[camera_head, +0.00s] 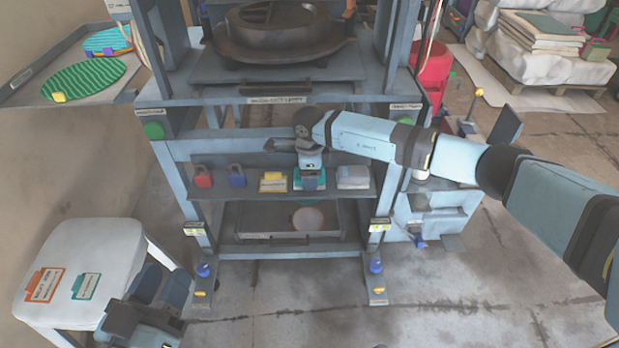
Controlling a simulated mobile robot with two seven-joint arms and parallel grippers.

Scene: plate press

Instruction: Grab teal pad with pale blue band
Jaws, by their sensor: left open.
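The teal pad (298,184) lies on the grey shelf of the press, between a yellow-topped pad and a pale grey stack. Its teal edges show, but its middle and most of its band are hidden by my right gripper. My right gripper (311,184) points down at the pad from above. Whether its fingers touch or hold the pad cannot be made out. My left gripper (162,288) is open and empty at the lower left, beside the white stool and well away from the pad.
On the shelf (335,193) are a red padlock (203,179), a blue padlock (236,180), the yellow-topped pad (272,183) and the grey stack (353,177). The press plate (280,45) is above. The white stool (95,245) bears two cards. A left tray holds oval pads.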

